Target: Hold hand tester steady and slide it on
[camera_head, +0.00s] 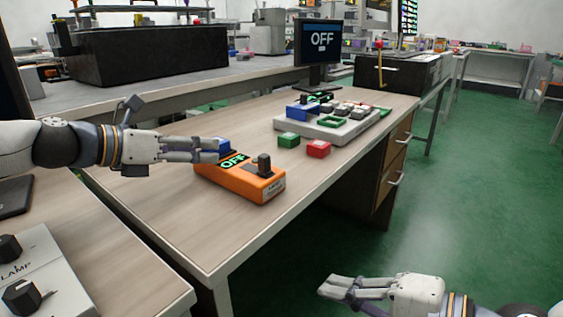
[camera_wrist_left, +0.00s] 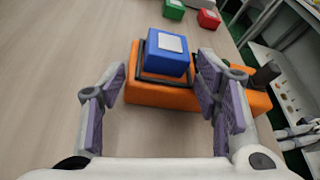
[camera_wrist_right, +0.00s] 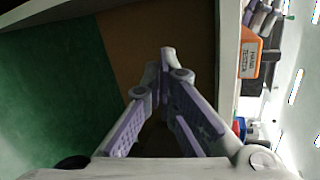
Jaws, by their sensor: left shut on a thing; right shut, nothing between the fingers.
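The orange hand tester (camera_head: 262,188) lies on the wooden desk, with a lit green OFF display (camera_head: 233,160) and an upright black slider knob (camera_head: 264,162). A blue block (camera_wrist_left: 167,52) sits at its far end, partly hidden by my fingers in the head view. My left gripper (camera_head: 218,150) is at that end, its fingers spread to either side and shut on the tester; the exact contact is unclear. The tester also shows in the left wrist view (camera_wrist_left: 150,95). My right gripper (camera_head: 328,285) is shut and empty, low beyond the desk's front edge, well apart from the tester.
Green (camera_head: 289,140) and red (camera_head: 318,149) blocks lie behind the tester. A grey panel (camera_head: 330,130) with several switches stands farther back. A monitor (camera_head: 320,43) shows OFF. A lamp box (camera_head: 45,275) is front left. The desk in front of the tester is clear.

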